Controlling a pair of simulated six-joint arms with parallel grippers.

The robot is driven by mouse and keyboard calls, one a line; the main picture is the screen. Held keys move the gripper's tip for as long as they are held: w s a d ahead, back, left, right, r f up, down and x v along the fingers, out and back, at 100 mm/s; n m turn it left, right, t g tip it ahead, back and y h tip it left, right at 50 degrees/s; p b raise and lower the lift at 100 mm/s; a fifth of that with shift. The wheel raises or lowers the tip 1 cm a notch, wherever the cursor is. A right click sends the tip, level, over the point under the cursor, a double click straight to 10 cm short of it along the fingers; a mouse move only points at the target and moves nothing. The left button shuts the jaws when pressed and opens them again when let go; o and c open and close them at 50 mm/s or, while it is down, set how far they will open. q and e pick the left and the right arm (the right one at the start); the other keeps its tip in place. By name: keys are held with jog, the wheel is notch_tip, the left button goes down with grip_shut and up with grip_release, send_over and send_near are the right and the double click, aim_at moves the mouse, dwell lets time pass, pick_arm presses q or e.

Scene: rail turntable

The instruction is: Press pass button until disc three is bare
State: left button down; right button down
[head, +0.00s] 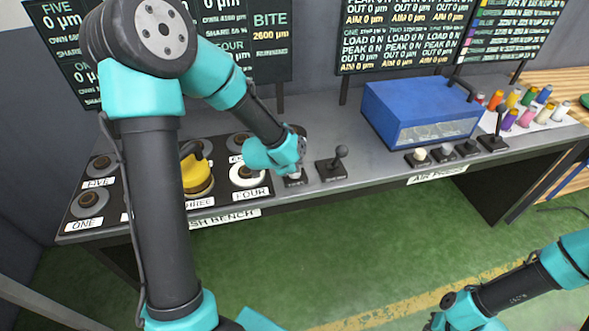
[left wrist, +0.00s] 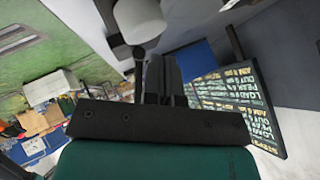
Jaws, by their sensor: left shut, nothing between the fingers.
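On the bench, the disc station labelled THREE carries a yellow block (head: 195,172) with a dark top part, sitting over a brassy disc (head: 200,190). My left gripper (head: 295,171) is shut and empty, right above a small pale-topped control (head: 296,178) on a dark base at the bench's front. It largely hides that control, and I cannot tell whether they touch. My right gripper (head: 452,305) is low at the right, away from the bench.
Station FOUR (head: 248,172) has a white ring. Station ONE (head: 90,200) is at the far left. A black ball-topped lever (head: 335,165) stands right of my left gripper. A blue box (head: 420,108) and several knobs are farther right. Dark text screens (head: 400,35) stand behind.

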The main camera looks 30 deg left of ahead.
pick_arm(q)
jog(key=shift+r, duration=0.1)
jog(key=shift+r, duration=2.45)
